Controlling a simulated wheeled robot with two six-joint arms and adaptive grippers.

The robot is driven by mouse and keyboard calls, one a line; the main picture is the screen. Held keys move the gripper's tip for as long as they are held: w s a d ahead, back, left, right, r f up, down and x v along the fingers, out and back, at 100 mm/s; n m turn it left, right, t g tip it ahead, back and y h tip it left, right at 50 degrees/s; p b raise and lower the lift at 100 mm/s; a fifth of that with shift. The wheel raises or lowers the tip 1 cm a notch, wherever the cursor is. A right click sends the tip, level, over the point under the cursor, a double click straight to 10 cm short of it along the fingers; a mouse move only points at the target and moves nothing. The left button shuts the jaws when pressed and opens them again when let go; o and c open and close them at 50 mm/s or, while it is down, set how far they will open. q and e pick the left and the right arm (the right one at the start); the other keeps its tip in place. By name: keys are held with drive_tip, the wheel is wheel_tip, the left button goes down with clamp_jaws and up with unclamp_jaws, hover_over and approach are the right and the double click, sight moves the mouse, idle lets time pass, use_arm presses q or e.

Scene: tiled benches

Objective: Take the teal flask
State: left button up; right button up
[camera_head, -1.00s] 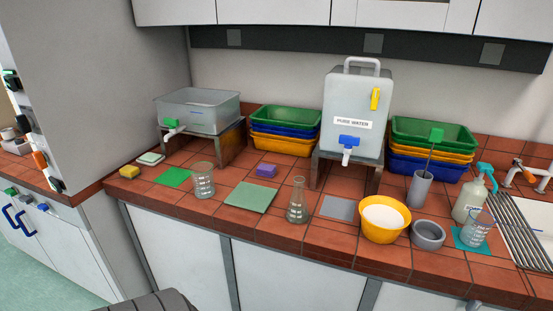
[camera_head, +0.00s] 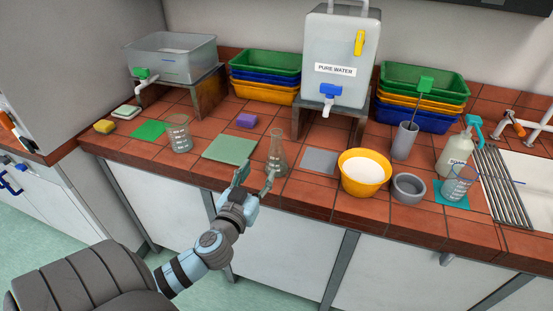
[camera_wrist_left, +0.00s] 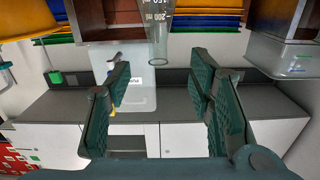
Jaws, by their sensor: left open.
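A clear conical flask (camera_head: 277,150) with measuring marks stands upright near the front edge of the bench; I see no plainly teal flask. It also shows upside down at the top of the left wrist view (camera_wrist_left: 158,25). My left gripper (camera_head: 256,178) is open and empty, at the front edge of the bench just before the flask; one finger overlaps the flask's lower part. In the left wrist view my open fingers (camera_wrist_left: 160,72) show the flask ahead of their gap, not clearly between them. My right gripper is not in view.
A green-grey mat (camera_head: 229,147) lies left of the flask, and a grey mat (camera_head: 320,161) right of it. A beaker (camera_head: 179,138) stands farther left. A yellow bowl (camera_head: 363,178) and a grey ring-like bowl (camera_head: 408,188) stand right. The water tank (camera_head: 341,55) stands behind.

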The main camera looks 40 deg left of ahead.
sight(275, 140)
use_arm(q)
drive_tip(key=r+p+x, duration=0.1)
drive_tip(key=x, duration=0.3)
drive_tip(key=r+p+x, duration=0.1)
drive_tip(key=x, duration=0.4)
drive_tip(key=p+x, duration=0.1)
drive_tip(key=x, duration=0.4)
drive_tip(key=shift+w+d+r, duration=0.1)
drive_tip(key=shift+d+r, duration=0.15)
drive_tip(key=shift+r, duration=0.15)
drive_tip(key=shift+w+f, duration=0.15)
clamp_jaws()
